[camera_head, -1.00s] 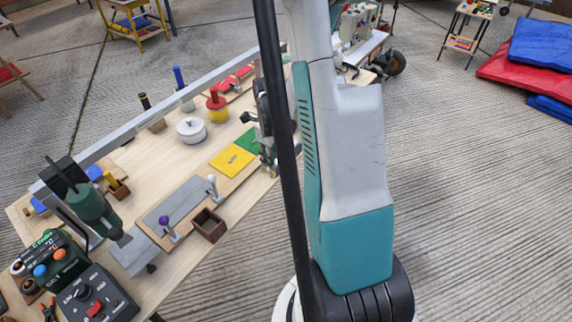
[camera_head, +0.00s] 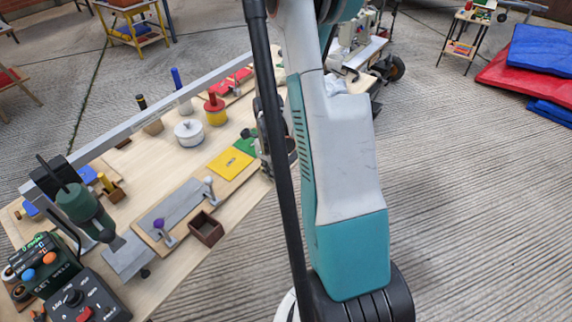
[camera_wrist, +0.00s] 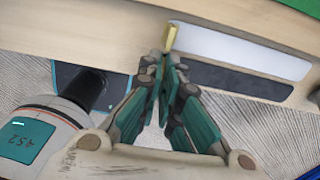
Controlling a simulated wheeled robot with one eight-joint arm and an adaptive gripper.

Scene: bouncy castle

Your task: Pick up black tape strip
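A black strip (camera_wrist: 240,82) lies under a white strip (camera_wrist: 235,50) along the pale board edge in the wrist view. I take the black one to be the tape strip. My gripper (camera_wrist: 164,62) points at its left end, and the fingertips come together there. I cannot tell whether they touch the strip or have anything thin between them. A small yellow piece (camera_wrist: 171,38) shows just past the fingertips. In the head view the gripper is mostly hidden behind my arm, at the right side of the workbench, and I cannot make out the strip.
The workbench (camera_head: 150,165) carries a yellow plate (camera_head: 230,163), a white round pot (camera_head: 188,133), a brown box (camera_head: 206,228) and a grey plate (camera_head: 172,208). A green drill-like tool (camera_head: 85,210) stands at its left. Blue and red mats (camera_head: 540,50) lie far right; floor between is clear.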

